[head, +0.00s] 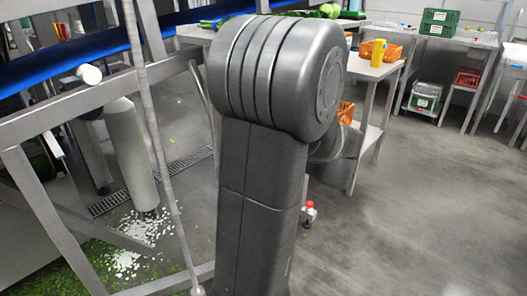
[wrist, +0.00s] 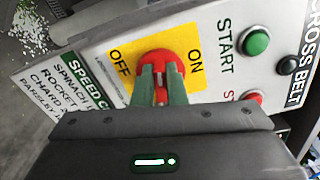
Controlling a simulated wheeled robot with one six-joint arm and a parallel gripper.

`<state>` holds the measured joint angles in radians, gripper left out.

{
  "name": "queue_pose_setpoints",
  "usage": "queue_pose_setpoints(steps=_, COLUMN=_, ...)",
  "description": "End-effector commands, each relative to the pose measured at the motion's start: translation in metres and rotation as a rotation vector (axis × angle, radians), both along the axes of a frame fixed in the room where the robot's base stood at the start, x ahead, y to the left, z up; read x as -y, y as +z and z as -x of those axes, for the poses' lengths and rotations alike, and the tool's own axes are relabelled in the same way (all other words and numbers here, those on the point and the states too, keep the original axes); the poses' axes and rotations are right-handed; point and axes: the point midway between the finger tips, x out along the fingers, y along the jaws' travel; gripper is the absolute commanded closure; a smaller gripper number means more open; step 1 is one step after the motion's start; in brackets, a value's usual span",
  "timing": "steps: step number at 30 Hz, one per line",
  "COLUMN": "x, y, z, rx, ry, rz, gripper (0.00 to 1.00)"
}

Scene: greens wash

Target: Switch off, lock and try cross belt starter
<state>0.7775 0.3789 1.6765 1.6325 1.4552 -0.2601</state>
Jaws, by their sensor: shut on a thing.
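The cross belt starter (wrist: 215,25) fills much of the wrist view. It is a light grey box marked CROSS BELT, tilted in the picture. Its red rotary switch (wrist: 160,62) sits on a yellow plate (wrist: 118,52) marked OFF and ON. My gripper (wrist: 162,84) is shut on the red switch handle, with its greenish fingers on either side. The fingers hide part of the handle, so its exact setting is hard to read. A green START button (wrist: 256,42), a dark button (wrist: 288,65) and a red button (wrist: 252,97) are to the right. I see no padlock.
A green and white label (wrist: 62,88) lists greens beside the switch plate. In the head view my arm blocks the middle. A blue conveyor (head: 95,52) on a steel frame stands left, a table with an orange crate (head: 393,52) behind. The floor (head: 430,200) at right is clear.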

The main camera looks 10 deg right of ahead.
Motion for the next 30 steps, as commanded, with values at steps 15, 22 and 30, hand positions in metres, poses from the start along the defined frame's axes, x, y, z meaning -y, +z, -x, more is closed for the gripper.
queue_pose_setpoints(steps=15, x=-0.0004, y=-0.0045, z=0.0004, rx=0.140, ry=0.001, rz=0.181, gripper=1.00)
queue_pose_setpoints(steps=22, x=-0.0004, y=-0.0036, z=0.0004, rx=0.149, ry=0.001, rz=0.193, gripper=1.00)
queue_pose_setpoints(steps=30, x=-0.0003, y=-0.0036, z=0.0005, rx=0.149, ry=0.001, rz=0.193, gripper=1.00)
